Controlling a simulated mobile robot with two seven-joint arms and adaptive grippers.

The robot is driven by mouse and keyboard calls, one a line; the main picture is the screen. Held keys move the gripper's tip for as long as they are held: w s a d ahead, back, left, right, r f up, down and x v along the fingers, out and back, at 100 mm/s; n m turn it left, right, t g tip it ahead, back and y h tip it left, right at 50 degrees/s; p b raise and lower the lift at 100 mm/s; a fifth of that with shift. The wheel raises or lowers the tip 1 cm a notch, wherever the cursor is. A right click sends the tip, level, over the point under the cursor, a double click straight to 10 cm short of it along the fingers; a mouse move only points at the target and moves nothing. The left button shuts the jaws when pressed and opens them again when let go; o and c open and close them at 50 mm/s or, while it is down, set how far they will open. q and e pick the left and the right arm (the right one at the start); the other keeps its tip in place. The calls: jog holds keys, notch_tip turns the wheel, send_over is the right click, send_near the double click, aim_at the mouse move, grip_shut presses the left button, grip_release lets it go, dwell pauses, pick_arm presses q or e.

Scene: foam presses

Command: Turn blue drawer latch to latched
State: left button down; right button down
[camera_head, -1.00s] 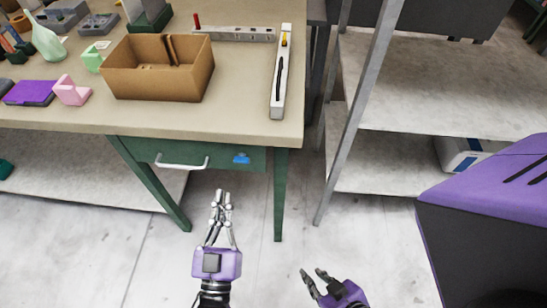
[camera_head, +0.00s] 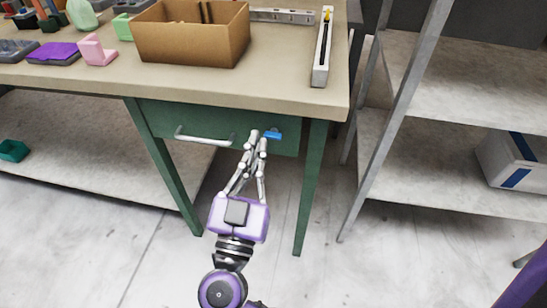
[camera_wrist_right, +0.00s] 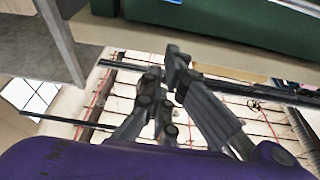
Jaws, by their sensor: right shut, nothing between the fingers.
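The blue latch (camera_head: 273,135) sits on the right part of the green drawer front (camera_head: 222,122), under the table top. Its lever looks roughly horizontal. The drawer looks closed and has a pale bar handle (camera_head: 204,138) left of the latch. My right gripper (camera_head: 258,138) reaches up from below. Its fingers are shut and empty, with the tips just left of the latch, partly overlapping it in the picture. I cannot tell whether they touch it. In the right wrist view the fingers (camera_wrist_right: 165,85) point toward a green surface (camera_wrist_right: 245,25). My left gripper is out of view.
On the table (camera_head: 290,92) stand a cardboard box (camera_head: 190,42), a grey slotted bar (camera_head: 322,50) and several small coloured parts. A metal shelf (camera_head: 440,150) with a white and blue box (camera_head: 512,160) stands at the right. The table leg (camera_head: 311,190) is right of my gripper.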

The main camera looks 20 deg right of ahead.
notch_tip(320, 180, up, 3)
send_over(265, 133)
jog(key=s, duration=0.3)
jog(key=shift+s+a+f, duration=0.1)
jog(key=shift+a+f, duration=0.1)
jog(key=shift+a, duration=0.25)
notch_tip(265, 133, down, 4)
jog(key=shift+a+f+b, duration=0.1)
jog(key=shift+f+b, duration=0.05)
jog(key=shift+b, duration=1.05)
